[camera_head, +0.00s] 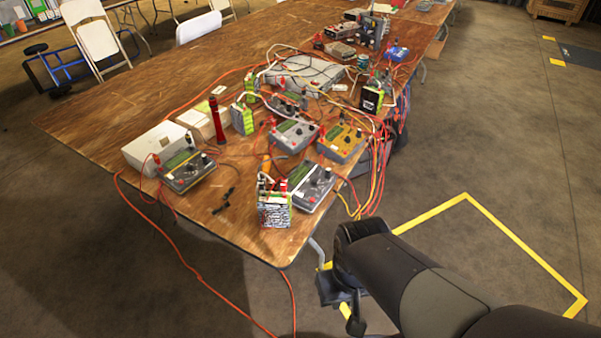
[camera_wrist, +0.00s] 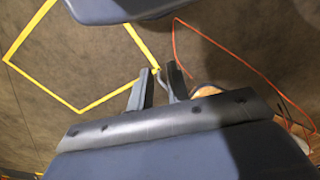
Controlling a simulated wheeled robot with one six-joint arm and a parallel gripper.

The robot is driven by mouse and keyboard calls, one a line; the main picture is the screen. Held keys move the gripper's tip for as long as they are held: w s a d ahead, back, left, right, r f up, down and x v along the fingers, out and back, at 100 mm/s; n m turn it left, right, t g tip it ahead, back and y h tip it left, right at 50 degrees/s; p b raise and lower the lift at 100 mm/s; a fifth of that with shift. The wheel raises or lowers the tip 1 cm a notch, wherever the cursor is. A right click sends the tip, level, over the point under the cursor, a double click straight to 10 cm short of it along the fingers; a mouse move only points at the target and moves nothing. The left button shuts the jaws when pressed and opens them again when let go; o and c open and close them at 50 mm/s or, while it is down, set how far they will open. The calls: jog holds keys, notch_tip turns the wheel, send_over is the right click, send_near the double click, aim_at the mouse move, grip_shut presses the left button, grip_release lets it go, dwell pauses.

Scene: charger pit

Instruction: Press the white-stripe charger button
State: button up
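Several chargers lie on the wooden table (camera_head: 95,112) in the head view. Grey ones are at the left (camera_head: 188,170), the middle (camera_head: 294,135) and the front right (camera_head: 312,188), and a yellow one (camera_head: 341,143) is at the right. Their panels are too small for me to tell which has a white stripe. My gripper (camera_head: 341,299) is off the table's front right corner, low over the floor and apart from all chargers. In the wrist view my gripper (camera_wrist: 159,77) shows two fingers with a gap between them, empty, facing the floor.
A patterned battery pack (camera_head: 274,207) stands at the front table edge, near the front right charger. Red and yellow cables run among the chargers and hang off the right edge. A red cylinder (camera_head: 216,121) stands upright. Yellow tape (camera_head: 515,238) marks clear floor at right.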

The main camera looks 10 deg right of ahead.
grip_shut()
dwell(1.3)
